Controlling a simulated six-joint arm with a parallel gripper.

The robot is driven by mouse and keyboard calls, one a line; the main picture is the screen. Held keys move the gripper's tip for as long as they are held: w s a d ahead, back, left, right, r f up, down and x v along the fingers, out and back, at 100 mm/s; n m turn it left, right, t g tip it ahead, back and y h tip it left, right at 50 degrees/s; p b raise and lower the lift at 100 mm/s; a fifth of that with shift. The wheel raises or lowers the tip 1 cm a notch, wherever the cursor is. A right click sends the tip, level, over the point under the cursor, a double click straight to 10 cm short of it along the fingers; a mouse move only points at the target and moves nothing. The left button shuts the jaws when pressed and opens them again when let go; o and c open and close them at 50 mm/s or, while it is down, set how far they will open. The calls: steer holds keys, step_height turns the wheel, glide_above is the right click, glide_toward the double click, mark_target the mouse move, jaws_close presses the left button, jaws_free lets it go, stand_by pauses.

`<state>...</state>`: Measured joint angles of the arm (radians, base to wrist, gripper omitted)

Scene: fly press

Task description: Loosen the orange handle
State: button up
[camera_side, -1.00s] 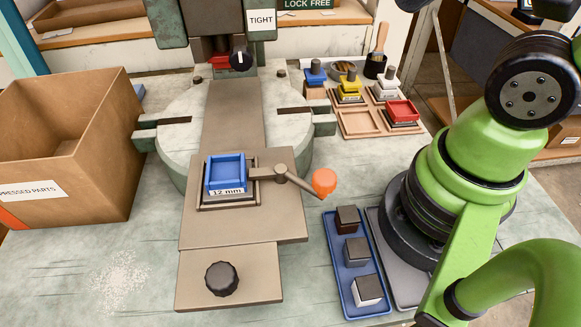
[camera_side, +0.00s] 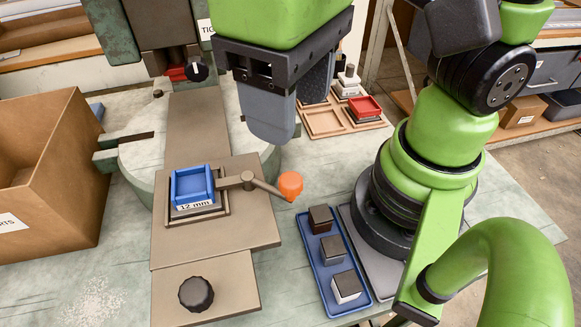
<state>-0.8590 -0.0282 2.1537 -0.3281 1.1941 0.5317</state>
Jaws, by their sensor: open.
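The lever points right and slightly toward the front from the clamp beside the blue die (camera_side: 192,186) marked "12 mm". The die sits in a square frame on the brown sliding plate (camera_side: 222,240). My gripper (camera_side: 290,110) is above and behind the handle, pointing down, open and empty. It is apart from the handle. It hides part of the press table and the back racks.
A blue tray (camera_side: 313,279) with three blocks stands right of the plate. A black knob (camera_side: 196,294) is at the plate's front. A cardboard box (camera_side: 60,180) is at left. A wooden rack (camera_side: 325,122) with a red die (camera_side: 364,107) is at back right.

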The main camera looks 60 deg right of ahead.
mark_target(290, 179)
step_height(290, 179, down, 10)
steer(key=shift+r, duration=0.15)
stand_by(0.3)
jaws_close()
